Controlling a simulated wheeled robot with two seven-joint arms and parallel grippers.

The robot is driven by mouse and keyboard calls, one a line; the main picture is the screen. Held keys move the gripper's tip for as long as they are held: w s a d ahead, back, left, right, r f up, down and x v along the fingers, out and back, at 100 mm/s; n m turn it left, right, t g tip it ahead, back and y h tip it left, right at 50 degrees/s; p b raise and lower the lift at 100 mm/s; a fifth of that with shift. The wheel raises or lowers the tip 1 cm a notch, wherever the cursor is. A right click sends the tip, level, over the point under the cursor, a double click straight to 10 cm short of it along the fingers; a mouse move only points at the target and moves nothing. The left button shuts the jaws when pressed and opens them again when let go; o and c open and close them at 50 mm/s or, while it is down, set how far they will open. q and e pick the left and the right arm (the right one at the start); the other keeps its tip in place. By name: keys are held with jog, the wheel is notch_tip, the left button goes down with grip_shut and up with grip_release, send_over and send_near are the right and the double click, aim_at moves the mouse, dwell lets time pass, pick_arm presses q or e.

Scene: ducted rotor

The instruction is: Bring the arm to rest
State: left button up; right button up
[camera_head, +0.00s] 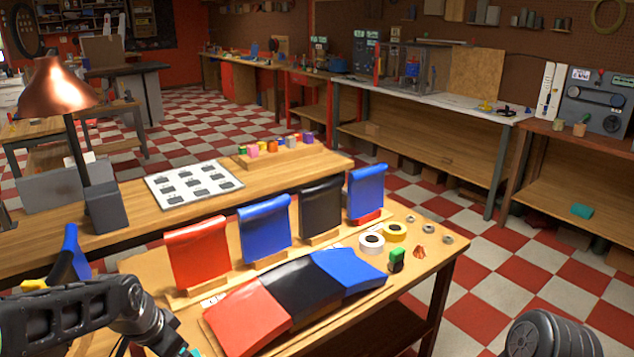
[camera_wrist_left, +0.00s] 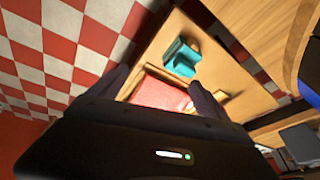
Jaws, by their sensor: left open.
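My left arm (camera_head: 70,318) comes in from the lower left in the head view and bends down at the near left side of the workbench. Its gripper is out of sight there, past the bottom edge. In the left wrist view my left gripper (camera_wrist_left: 160,88) is open, with its two dark fingers apart and nothing seen held between them. A pinkish-red surface (camera_wrist_left: 163,94) shows beyond the gap, and a teal piece (camera_wrist_left: 182,58) lies just past the fingertips. A dark ribbed part of mine shows at the lower right; my right gripper is not in view.
The wooden bench (camera_head: 448,252) carries upright red (camera_head: 196,252), blue (camera_head: 265,228), black and blue panels. A curved red, black and blue piece (camera_head: 300,292) lies in front. Tape rolls (camera_head: 372,242) stand at right. A copper lamp (camera_head: 62,92) stands left. Checkered floor is free at right.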

pick_arm(q)
jog(key=s+d+f+n+h+b, duration=0.1)
jog(key=d+f+n+b, duration=0.15)
jog(key=d+f, duration=0.65)
jog(key=s+d+f+n+h+b, duration=0.15)
jog(key=d+f+n, duration=0.25)
jog(key=f, duration=0.9)
jog(key=s+d+f+g+b, duration=0.1)
jog(key=s+d+f, duration=0.3)
jog(key=s+f, duration=0.3)
jog(key=s+d+f+n+g+b, duration=0.1)
jog(key=s+d+f, duration=0.3)
jog(key=s+f, duration=0.4)
jog(key=s+g, duration=0.1)
jog(key=s, duration=0.3)
jog(key=shift+b, duration=0.35)
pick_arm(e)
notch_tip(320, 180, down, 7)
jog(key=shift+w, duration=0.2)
pick_arm(q)
jog(key=shift+d+n+h, duration=0.1)
jog(key=shift+n+h, duration=0.15)
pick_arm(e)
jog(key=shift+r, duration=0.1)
pick_arm(q)
jog(key=shift+c, duration=0.6)
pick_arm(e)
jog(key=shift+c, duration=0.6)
